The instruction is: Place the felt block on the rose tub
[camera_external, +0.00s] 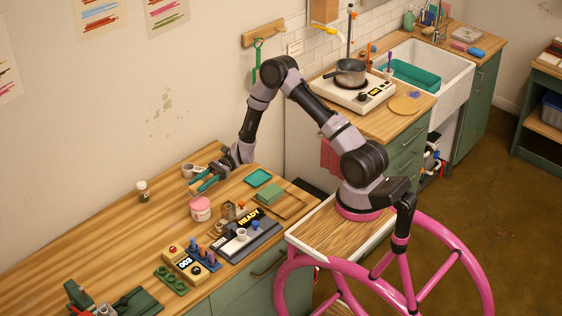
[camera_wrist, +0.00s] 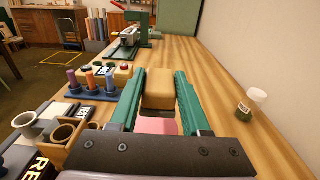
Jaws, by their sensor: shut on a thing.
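The felt block, a tan block (camera_wrist: 159,84), is between the two green fingers of my gripper (camera_wrist: 157,96) in the wrist view, and the gripper is shut on it. The rose tub, a pink tub with a pale label (camera_external: 200,209), stands upright on the wooden worktop in the external view. My gripper (camera_external: 203,184) is above the worktop, close to the tub and higher in the picture. In the wrist view part of the pink tub (camera_wrist: 157,126) shows beyond the gripper body, below the block in the picture; the rest is hidden. The block looks apart from the tub.
A small jar with a white lid (camera_external: 142,190) stands to the left. A READY device (camera_external: 245,237), a wooden holder with small cups (camera_wrist: 62,133) and a peg rack (camera_external: 203,254) crowd the front. The left worktop is mostly clear.

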